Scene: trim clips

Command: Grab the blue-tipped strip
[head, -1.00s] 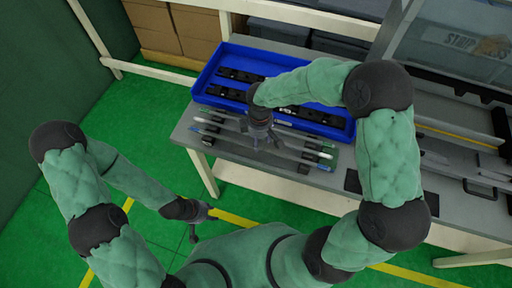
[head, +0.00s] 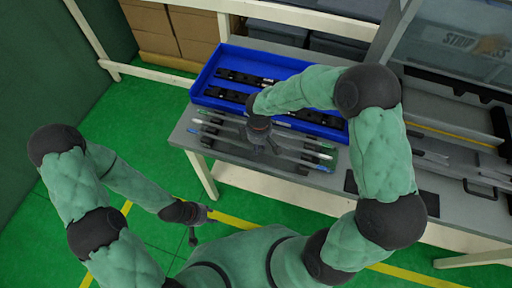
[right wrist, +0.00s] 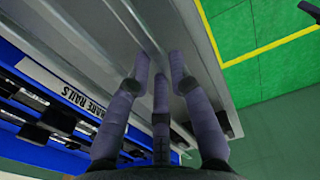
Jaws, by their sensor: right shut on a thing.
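Several thin grey strips lie side by side on the grey table, below the blue tray in the head view. The blue-tipped strip (head: 307,163) is the one nearest the table's front edge; its blue ends show at left and right. My right gripper (head: 268,149) is down over the middle of the strips. In the right wrist view my right gripper (right wrist: 160,68) has its fingers around a strip, apparently the blue-tipped one, though the fingers hide the contact. My left gripper (head: 194,232) hangs over the floor, away from the table; its fingers are too small to read.
The blue tray (head: 200,91) with black rails stands behind the strips. Its label (right wrist: 62,88) shows in the right wrist view. A dark pad (head: 352,182) and more metal parts lie to the right on the table (head: 330,190). Green floor is open in front.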

